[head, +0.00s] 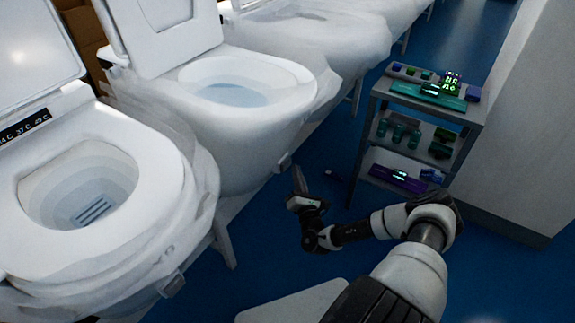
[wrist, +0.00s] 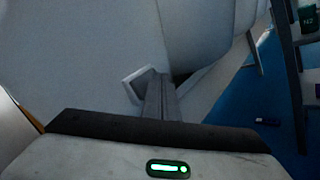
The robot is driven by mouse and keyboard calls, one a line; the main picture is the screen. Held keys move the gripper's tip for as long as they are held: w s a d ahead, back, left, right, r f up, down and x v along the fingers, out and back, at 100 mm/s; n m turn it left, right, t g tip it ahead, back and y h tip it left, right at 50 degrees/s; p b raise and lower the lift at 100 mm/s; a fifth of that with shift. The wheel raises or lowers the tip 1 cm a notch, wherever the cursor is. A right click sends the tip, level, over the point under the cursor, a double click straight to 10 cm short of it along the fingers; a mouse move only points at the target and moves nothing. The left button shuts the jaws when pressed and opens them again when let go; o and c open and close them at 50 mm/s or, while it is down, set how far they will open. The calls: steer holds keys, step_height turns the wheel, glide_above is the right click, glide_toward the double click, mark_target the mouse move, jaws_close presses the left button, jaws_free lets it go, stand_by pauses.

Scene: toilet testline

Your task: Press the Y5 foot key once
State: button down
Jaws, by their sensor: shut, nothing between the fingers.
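A small pale foot key (head: 284,163) sits low on the front side of the second toilet (head: 232,100), which has its lid up. No Y5 label can be read. My gripper (head: 297,170) is shut and empty, its tips just right of this key in the head view. In the wrist view the shut fingers (wrist: 153,76) lie over the right part of a square, light-rimmed key (wrist: 131,86). I cannot tell whether the tips touch it. A similar key (head: 172,285) is on the nearest toilet (head: 130,215).
A grey shelf cart (head: 478,112) with several small devices stands to the right. A small dark item (head: 333,175) lies on the blue floor (head: 290,245) near it. Other plastic-wrapped toilets (head: 310,35) continue behind. A pale wall block (head: 535,120) bounds the right.

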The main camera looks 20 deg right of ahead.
steer(key=shift+d, duration=0.1)
steer(key=s+d, duration=0.1)
steer(key=s, duration=0.1)
steer(key=s+d+p, duration=0.1)
steer(key=s+d, duration=0.1)
stand_by(0.4)
steer(key=shift+w+r, duration=0.1)
stand_by(0.5)
